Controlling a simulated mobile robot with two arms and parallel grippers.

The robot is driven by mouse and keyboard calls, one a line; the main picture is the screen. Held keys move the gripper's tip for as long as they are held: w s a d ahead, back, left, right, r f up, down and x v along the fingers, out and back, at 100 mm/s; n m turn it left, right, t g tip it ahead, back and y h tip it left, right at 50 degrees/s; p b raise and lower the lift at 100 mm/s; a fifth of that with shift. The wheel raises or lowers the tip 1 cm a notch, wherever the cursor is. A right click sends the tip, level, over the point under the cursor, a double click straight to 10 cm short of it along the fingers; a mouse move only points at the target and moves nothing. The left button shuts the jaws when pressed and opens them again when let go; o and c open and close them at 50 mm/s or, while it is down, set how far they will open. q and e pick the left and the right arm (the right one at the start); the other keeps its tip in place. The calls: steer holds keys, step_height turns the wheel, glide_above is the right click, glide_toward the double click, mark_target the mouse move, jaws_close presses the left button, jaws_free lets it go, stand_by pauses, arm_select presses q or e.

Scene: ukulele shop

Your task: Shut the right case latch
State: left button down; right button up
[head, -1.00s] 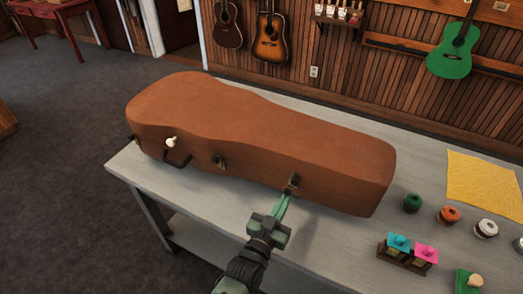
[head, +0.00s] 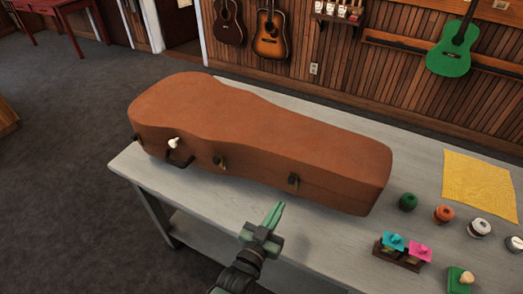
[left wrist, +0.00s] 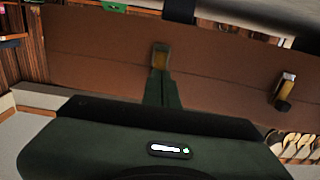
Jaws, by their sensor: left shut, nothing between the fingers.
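The brown case (head: 260,135) lies closed on the grey table. Its right latch (head: 293,180) is on the near side, toward the narrow end. In the left wrist view the right latch (left wrist: 160,56) looks close to the case wall, but I cannot tell for sure whether it is fastened. The middle latch (head: 218,162) also shows in the left wrist view (left wrist: 285,90), where its part stands out from the wall. My left gripper (head: 279,207) is shut and empty, in front of and below the right latch, apart from it. My right gripper is not in view.
Another latch (head: 138,139), a pale knob (head: 173,143) and a handle (head: 180,159) are on the case's left part. Right of the case are small round pots (head: 444,214), a block holder (head: 400,259) and a yellow cloth (head: 480,187).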

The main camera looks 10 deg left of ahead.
arm_select(q)
steer(key=shift+p+v, duration=0.9)
steer(key=shift+v, duration=1.8)
steer(key=s+a+r+n+g+y, duration=0.2)
steer(key=s+a+g+y, duration=0.3)
steer(key=s+a+g, duration=1.2)
steer(key=s+d+f+t+b, duration=0.1)
steer(key=s+f+b, duration=0.1)
steer(key=f, duration=1.2)
steer(key=s+d+f+t+b, duration=0.1)
steer(key=f+b, duration=0.1)
steer(key=f, duration=1.2)
steer(key=s+a+f+b, duration=0.1)
steer(key=s+f, duration=0.7)
steer(key=f, duration=0.2)
steer(key=s+a+f+g+b, duration=0.1)
steer(key=s+a+f, duration=0.1)
steer(key=s+f, duration=0.7)
steer(key=shift+s+a+f+m+y, duration=0.2)
steer(key=shift+a+f+m+y, duration=0.15)
steer(key=shift+f, duration=0.65)
